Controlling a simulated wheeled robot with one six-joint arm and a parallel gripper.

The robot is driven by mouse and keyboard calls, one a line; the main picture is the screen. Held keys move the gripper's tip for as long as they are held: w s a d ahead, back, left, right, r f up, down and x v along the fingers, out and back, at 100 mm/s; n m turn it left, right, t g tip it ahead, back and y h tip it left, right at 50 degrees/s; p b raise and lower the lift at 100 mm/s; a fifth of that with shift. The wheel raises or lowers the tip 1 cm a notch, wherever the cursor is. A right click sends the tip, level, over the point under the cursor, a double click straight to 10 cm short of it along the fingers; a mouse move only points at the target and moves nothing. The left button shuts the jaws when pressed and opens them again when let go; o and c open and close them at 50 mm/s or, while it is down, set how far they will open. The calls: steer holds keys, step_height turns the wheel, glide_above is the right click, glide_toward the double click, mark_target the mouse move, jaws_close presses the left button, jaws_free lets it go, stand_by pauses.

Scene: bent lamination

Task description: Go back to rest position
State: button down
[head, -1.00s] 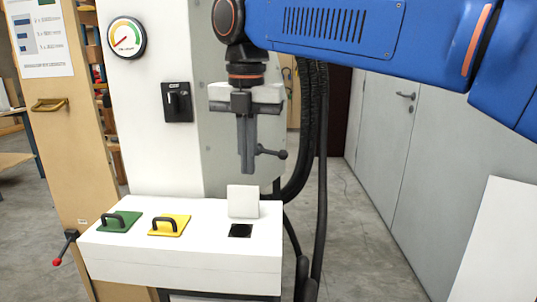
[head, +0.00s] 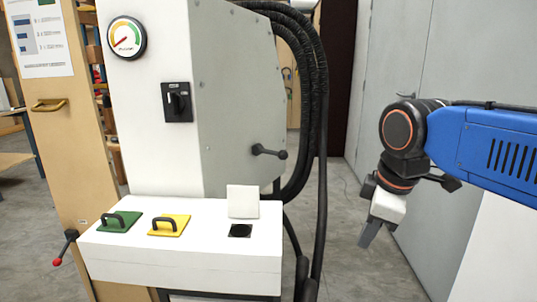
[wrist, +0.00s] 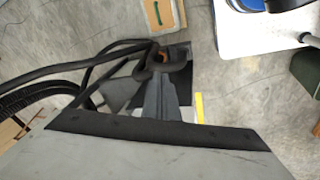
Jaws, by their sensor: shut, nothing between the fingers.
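My gripper (head: 372,232) hangs at the right of the head view, pointing down and slightly left, with its dark fingers together and nothing held. It is clear of the white machine (head: 160,150) and stands over open floor to its right. In the wrist view my gripper's fingers (wrist: 168,102) are shut and empty, with floor and cables behind them.
The white worktop (head: 180,262) carries a green handled plate (head: 119,222), a yellow handled plate (head: 169,225) and a white block (head: 243,201). Black hoses (head: 318,130) hang beside the machine. A grey cabinet (head: 400,60) stands behind my arm. The floor between is free.

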steer(key=s+d+f+m+t, duration=0.1)
steer(key=s+d+f+m, duration=0.3)
steer(key=f+m, duration=0.2)
steer(key=s+d+f+m, duration=0.4)
steer(key=f+m, duration=0.2)
steer(key=f, duration=0.1)
steer(key=shift+s+d+f+m+t+h, duration=0.15)
steer(key=shift+s+d+m+t+h, duration=0.05)
steer(key=shift+d+m+t+h, duration=0.2)
